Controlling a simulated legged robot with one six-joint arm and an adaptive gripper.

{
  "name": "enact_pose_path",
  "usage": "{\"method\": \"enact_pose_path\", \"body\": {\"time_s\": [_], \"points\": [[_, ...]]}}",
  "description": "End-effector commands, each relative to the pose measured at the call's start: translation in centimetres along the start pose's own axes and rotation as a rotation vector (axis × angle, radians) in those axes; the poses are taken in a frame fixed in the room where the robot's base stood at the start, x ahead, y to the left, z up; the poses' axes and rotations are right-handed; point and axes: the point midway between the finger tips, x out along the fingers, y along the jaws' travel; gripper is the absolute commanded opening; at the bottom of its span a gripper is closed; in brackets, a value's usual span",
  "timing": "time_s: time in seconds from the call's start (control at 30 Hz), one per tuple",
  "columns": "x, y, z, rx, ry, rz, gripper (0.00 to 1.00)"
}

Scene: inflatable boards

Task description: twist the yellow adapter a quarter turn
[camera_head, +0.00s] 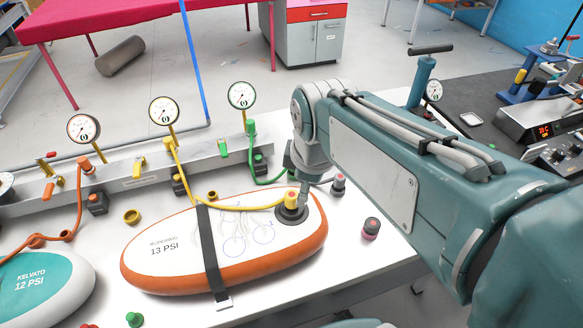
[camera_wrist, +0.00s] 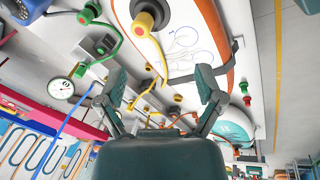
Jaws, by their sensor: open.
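The yellow adapter (camera_head: 291,198) stands in the dark round valve (camera_head: 291,213) at the right end of the orange-rimmed white board (camera_head: 180,235), with a yellow hose (camera_head: 235,207) running to it. In the wrist view the yellow adapter (camera_wrist: 143,22) is near the top, beyond my fingertips, with the hose leading off from it. My gripper (camera_wrist: 161,83) is open, its two fingers spread with nothing between them, and it is apart from the adapter. In the head view my arm's wrist is just behind and above the adapter, and the fingers are mostly hidden.
A dark strap (camera_head: 212,250) crosses the board. A metal rail (camera_head: 130,172) with gauges and coloured hoses runs behind it. Loose fittings sit nearby: a yellow one (camera_head: 132,217), a pink-red one (camera_head: 371,228) and a green one (camera_head: 134,319). A teal board (camera_head: 40,285) lies at left.

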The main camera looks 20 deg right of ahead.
Motion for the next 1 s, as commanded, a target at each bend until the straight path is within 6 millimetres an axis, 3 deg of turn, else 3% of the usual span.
{"method": "enact_pose_path", "body": {"time_s": [0.3,0.5,0.77,1.0], "points": [[3.2,3.4,-2.0,-0.676,-0.031,-0.158,0.86],[5.2,4.9,-2.9,-1.029,-0.004,-0.247,0.86],[6.4,5.3,-3.1,-1.159,0.014,-0.277,0.86],[9.8,4.4,-2.6,-1.156,0.013,-0.28,0.86]]}}
